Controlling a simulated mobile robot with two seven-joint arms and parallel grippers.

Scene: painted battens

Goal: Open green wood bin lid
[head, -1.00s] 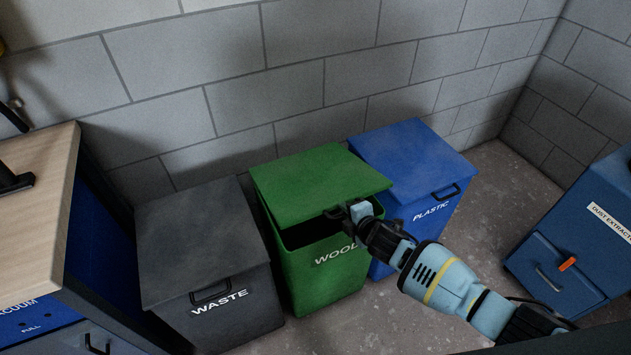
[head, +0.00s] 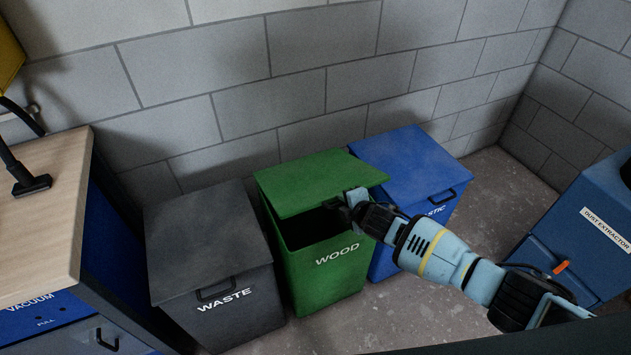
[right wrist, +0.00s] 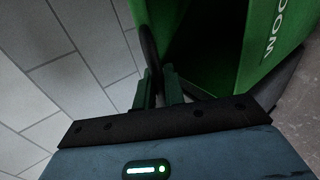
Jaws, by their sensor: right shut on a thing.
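The green wood bin (head: 327,268), labelled WOOD, stands between a dark grey bin and a blue one. Its green lid (head: 318,182) is tilted up at the front, and a dark opening shows beneath it. My right gripper (head: 342,207) is at the lid's front right edge. In the right wrist view the gripper (right wrist: 160,85) is shut on the dark lid handle (right wrist: 148,48), with the bin's green wall (right wrist: 262,55) beside it. The handle is mostly hidden by the gripper in the head view. My left gripper is out of view.
The grey waste bin (head: 228,310) stands left and the blue plastic bin (head: 405,170) right, both lids closed. A blue dust extractor cabinet (head: 585,235) is far right. A wood-topped bench (head: 50,205) is at left. A block wall (head: 300,70) stands close behind the bins.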

